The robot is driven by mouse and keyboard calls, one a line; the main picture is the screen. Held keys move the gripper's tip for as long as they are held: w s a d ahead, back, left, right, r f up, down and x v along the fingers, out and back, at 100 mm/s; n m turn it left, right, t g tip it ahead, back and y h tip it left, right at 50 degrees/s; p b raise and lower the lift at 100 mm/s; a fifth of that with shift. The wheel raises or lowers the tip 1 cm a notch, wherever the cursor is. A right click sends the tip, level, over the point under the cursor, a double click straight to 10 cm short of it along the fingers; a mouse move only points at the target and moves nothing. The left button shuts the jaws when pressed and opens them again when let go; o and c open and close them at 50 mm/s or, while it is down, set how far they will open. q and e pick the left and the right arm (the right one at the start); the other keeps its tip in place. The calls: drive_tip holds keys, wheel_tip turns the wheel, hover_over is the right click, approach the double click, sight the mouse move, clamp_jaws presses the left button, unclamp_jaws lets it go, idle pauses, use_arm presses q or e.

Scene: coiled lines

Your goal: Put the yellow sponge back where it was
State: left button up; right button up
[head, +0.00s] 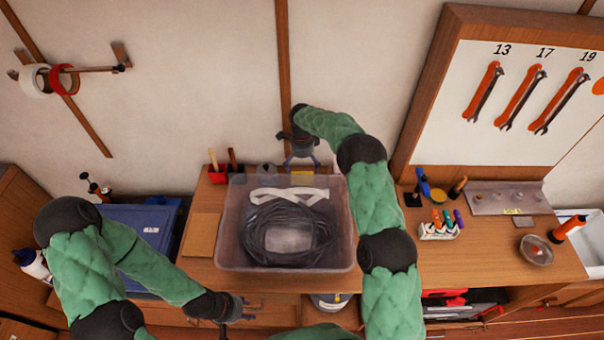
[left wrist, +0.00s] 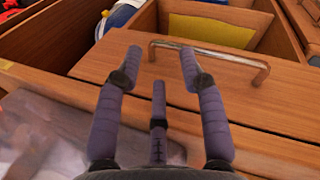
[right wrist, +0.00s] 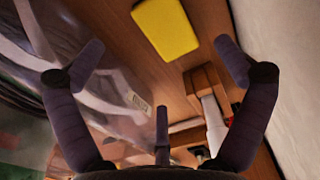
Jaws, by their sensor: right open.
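The yellow sponge (head: 303,170) lies on the wooden top behind the clear bin, partly hidden in the head view by my right gripper (head: 302,158). In the right wrist view the yellow sponge (right wrist: 165,28) lies flat beyond the fingertips, beside the bin. My right gripper is open and empty above the wood, with its fingers apart. My left gripper (head: 243,309) is low at the front of the bench. In the left wrist view its fingers (left wrist: 160,62) are spread and empty, with a metal drawer handle (left wrist: 210,60) just beyond them.
The clear bin (head: 230,255) holds a coiled black cable (head: 262,245) and a white strap (head: 290,193). A red holder (head: 216,175) with tools stands left of the sponge. Marker pens (head: 440,228) stand right. An open drawer compartment (left wrist: 200,10) shows a yellow item (left wrist: 215,30).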

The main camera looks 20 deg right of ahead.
drive_tip(key=shift+r, duration=1.75)
